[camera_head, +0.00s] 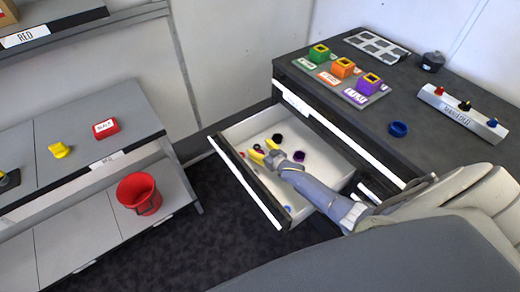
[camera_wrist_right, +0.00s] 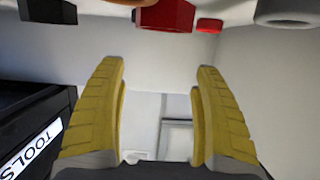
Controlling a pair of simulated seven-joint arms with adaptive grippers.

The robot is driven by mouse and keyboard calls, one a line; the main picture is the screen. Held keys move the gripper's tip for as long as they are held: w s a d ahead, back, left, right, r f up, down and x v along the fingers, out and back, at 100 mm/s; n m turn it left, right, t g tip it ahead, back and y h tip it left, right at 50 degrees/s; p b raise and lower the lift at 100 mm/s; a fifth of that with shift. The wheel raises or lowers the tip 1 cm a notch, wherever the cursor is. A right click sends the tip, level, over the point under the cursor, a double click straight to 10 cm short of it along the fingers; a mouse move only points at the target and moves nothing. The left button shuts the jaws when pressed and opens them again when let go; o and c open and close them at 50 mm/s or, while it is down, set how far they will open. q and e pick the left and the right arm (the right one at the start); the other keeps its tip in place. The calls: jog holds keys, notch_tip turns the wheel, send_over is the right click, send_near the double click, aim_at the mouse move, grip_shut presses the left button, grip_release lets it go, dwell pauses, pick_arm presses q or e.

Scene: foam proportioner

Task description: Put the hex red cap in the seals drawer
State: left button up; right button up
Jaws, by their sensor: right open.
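My right gripper (camera_head: 264,152) is inside or just above the open white drawer (camera_head: 238,135), with yellow fingers. In the right wrist view the gripper (camera_wrist_right: 157,75) is open, with nothing between its fingers. A red hex-shaped cap (camera_wrist_right: 170,15) shows at the top edge of that view, beyond the fingertips and apart from them; it is partly cut off. In the head view the arm and fingers make it hard to pick out. The open drawer's label is not readable. My left gripper is not in view.
The drawer holds several small pieces, including a black one (camera_head: 277,138) and a purple one (camera_head: 299,156). The cabinet top carries coloured blocks (camera_head: 343,68), a blue ring (camera_head: 398,129) and a manifold (camera_head: 462,114). A red bucket (camera_head: 139,193) stands on the left shelf. A TOOLS label (camera_wrist_right: 32,150) shows at left.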

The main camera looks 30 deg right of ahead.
jog(key=shift+s+r, duration=0.1)
jog(key=shift+r, duration=0.5)
jog(key=v, duration=0.7)
jog(key=shift+s+d, duration=0.1)
jog(key=shift+s, duration=0.05)
